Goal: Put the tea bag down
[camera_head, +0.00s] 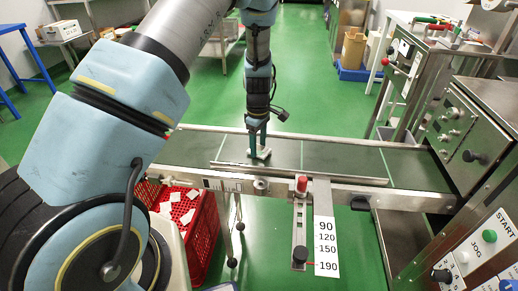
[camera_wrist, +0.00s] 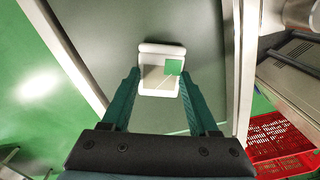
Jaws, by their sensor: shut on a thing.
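My gripper (camera_head: 258,152) points straight down over the conveyor belt (camera_head: 330,158). It is shut on a white tea bag (camera_head: 262,154), at or just above the belt surface; I cannot tell whether the bag touches it. In the wrist view the tea bag (camera_wrist: 161,72) lies between the tips of the two green fingers (camera_wrist: 160,85). It is pale, with a folded top edge and a small green tag at its right side. The dark belt (camera_wrist: 205,45) fills the space below and around it, between metal side rails.
A red crate (camera_head: 190,212) with white packets stands below the belt's left part; it also shows in the wrist view (camera_wrist: 285,140). A metal guide bar runs along the belt's near side. A machine with a control panel (camera_head: 465,140) stands at the right. The belt right of my gripper is clear.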

